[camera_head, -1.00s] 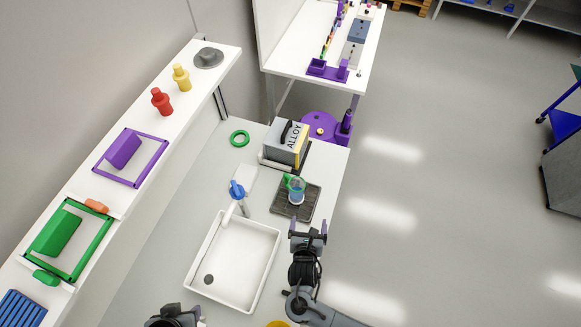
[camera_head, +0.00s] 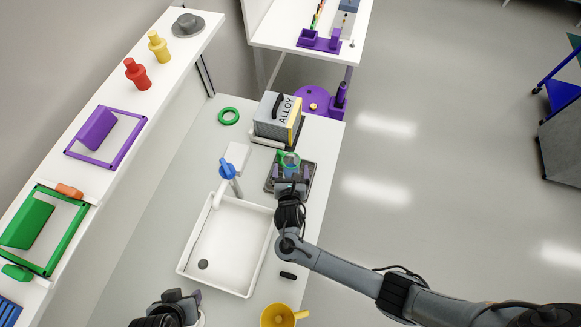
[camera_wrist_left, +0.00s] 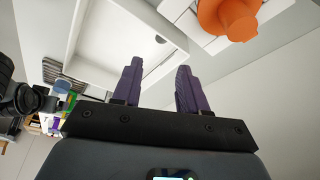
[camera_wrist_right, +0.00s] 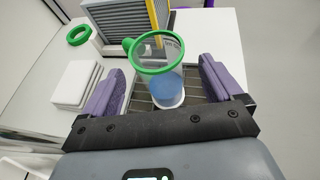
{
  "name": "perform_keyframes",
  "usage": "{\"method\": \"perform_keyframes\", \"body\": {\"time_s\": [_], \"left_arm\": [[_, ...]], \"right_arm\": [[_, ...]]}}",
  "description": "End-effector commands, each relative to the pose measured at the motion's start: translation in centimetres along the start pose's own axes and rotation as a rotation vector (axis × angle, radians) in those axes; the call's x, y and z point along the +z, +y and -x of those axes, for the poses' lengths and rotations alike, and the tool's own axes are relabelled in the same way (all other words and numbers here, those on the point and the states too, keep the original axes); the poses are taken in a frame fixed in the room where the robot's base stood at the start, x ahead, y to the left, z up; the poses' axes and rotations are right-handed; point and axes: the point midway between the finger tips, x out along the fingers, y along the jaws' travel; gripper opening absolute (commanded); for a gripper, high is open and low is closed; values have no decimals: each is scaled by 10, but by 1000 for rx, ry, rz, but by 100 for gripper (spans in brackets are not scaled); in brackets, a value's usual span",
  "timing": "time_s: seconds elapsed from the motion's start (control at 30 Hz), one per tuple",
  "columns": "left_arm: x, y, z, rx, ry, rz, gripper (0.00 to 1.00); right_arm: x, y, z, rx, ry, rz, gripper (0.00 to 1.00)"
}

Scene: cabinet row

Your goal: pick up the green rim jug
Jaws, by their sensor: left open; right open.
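The green rim jug (camera_wrist_right: 160,75) is a clear jug with a green rim and handle and blue in its lower part. It stands upright on a dark ribbed mat (camera_head: 270,185). In the head view the jug (camera_head: 289,160) is partly hidden by my right gripper (camera_head: 291,172). In the right wrist view the jug stands between and beyond the open purple fingers of my right gripper (camera_wrist_right: 165,95), with gaps at both sides. My left gripper (camera_wrist_left: 157,85) is open and empty, at the bottom left of the head view, away from the jug.
The grey ALLOY box (camera_head: 274,118) stands right behind the jug. A white sink (camera_head: 225,245) with a blue-topped tap (camera_head: 227,170) lies to the left. A green ring (camera_head: 229,116) is on the counter. A yellow mug (camera_head: 279,315) sits at the front.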

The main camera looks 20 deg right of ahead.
Motion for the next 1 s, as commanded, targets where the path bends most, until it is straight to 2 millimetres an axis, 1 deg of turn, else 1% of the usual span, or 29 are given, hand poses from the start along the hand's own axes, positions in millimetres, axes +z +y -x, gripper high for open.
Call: {"method": "perform_keyframes", "body": {"time_s": [0.2,0.33,0.47,0.67,0.7,0.77,1.0], "left_arm": [[3,0,-10,0,1,0,43],[4,0,-13,0,1,0,43],[4,1,-14,0,1,0,43],[4,1,-13,0,1,0,43],[4,1,-13,1,1,1,43],[4,1,-13,1,1,1,43],[4,1,-13,3,1,3,43]], "right_arm": [[-7,0,-28,-2,0,1,93],[-6,0,-42,-1,0,1,93],[-6,1,-47,1,1,1,93],[-5,1,-48,1,1,1,93],[-5,1,-48,1,1,1,90],[-5,1,-47,1,1,1,80],[-5,1,-47,1,1,1,44]]}}
